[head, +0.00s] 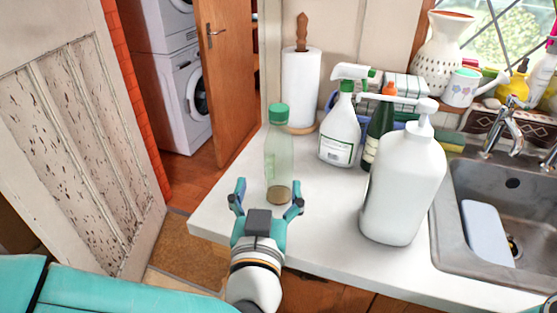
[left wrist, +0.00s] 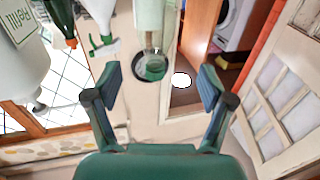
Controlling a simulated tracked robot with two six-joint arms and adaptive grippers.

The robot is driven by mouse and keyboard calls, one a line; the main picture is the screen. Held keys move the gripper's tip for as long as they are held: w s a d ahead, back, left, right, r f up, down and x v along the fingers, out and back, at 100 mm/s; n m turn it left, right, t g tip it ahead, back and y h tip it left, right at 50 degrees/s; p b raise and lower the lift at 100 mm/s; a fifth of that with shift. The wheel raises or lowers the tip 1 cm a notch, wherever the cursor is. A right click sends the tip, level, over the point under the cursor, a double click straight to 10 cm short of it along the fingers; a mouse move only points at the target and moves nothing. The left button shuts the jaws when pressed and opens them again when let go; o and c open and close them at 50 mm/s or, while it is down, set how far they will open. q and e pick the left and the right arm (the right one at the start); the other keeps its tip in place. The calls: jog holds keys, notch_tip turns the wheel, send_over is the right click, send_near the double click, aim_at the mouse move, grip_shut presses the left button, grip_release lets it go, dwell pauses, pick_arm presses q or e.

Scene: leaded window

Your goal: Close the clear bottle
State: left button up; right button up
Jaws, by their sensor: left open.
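The clear bottle (head: 278,155) stands upright near the counter's left edge, with a little brownish content at its bottom. A green cap (head: 278,113) sits on its top; I cannot tell how tightly. In the left wrist view, which is turned about upside down, a green round cap (left wrist: 152,68) shows ahead between the fingers, below a pale body. My left gripper (head: 266,192) is open and empty, in front of the bottle's lower part in the head view. Its spread fingers (left wrist: 160,82) are apart from the bottle in the left wrist view. My right gripper is not in view.
A large white pump bottle (head: 402,190) stands to the right, with a spray bottle (head: 340,135) and a dark green bottle (head: 377,135) behind. A paper towel roll (head: 301,90) stands at the back. The sink (head: 455,240) is far right. The front counter (head: 325,235) is clear.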

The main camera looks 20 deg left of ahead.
aim_at(275, 157)
pick_arm(q)
jog(key=p+x, duration=0.4)
jog(key=p, duration=0.1)
jog(key=p+x, duration=0.2)
jog(key=shift+w+a+r+p, duration=0.1)
jog(key=shift+w+r+p, duration=0.2)
jog(key=shift+p, duration=0.1)
jog(key=shift+w+a+f, duration=0.1)
jog(key=shift+w+f, duration=0.05)
jog(key=shift+w, duration=0.35)
jog(key=shift+w+a+f, duration=0.15)
jog(key=shift+w, duration=0.35)
jog(key=shift+w+a, duration=0.1)
jog(key=shift+w, duration=0.5)
jog(key=shift+w+p, duration=0.3)
jog(key=shift+p, duration=0.15)
jog(key=x, duration=0.1)
jog(key=p+x, duration=0.1)
jog(key=x, duration=0.1)
jog(key=shift+w+f, duration=0.25)
jog(key=shift+w, duration=0.1)
jog(key=shift+w+p, duration=0.3)
jog(key=shift+w, duration=0.15)
